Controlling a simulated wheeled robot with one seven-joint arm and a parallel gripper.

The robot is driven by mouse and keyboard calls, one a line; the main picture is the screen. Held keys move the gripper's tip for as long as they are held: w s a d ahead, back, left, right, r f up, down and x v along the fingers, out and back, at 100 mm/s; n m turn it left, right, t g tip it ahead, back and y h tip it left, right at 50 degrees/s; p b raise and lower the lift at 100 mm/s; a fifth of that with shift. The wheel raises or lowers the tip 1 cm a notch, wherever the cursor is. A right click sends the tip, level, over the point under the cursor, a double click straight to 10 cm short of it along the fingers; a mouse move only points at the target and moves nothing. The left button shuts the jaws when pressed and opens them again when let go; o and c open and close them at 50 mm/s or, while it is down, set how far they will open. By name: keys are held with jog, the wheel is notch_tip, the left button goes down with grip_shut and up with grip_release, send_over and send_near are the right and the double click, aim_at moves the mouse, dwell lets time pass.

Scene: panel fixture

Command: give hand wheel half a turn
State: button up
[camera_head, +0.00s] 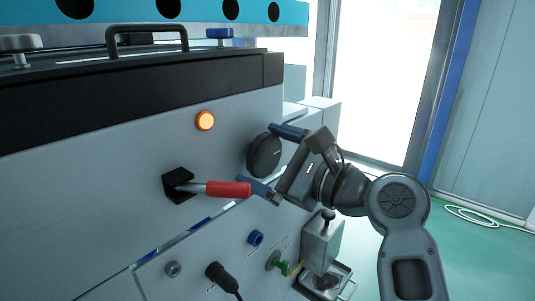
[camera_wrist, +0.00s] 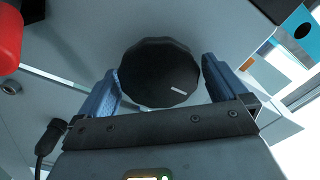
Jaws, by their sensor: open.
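The hand wheel is a black, round, scalloped knob (camera_head: 264,155) on the face of the light grey panel, right of the red-handled lever. In the wrist view the hand wheel (camera_wrist: 158,72) shows face-on with a short white mark at its lower right. My gripper (camera_head: 283,160) is open, its blue fingers on either side of the wheel. In the wrist view my gripper (camera_wrist: 160,82) has one finger left and one right of the wheel, with narrow gaps; I cannot tell whether either finger touches it.
A lever with a red grip (camera_head: 228,189) sticks out close to my lower finger. An orange lamp (camera_head: 205,121) is above it. Below are a blue fitting (camera_head: 256,238), a green valve (camera_head: 277,262) and a black plug with cable (camera_head: 221,276). Open floor lies at right.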

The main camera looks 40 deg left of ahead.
jog(key=shift+a, duration=0.1)
jog(key=c, duration=0.9)
jog(key=shift+f+n, duration=0.1)
jog(key=shift+n, duration=0.3)
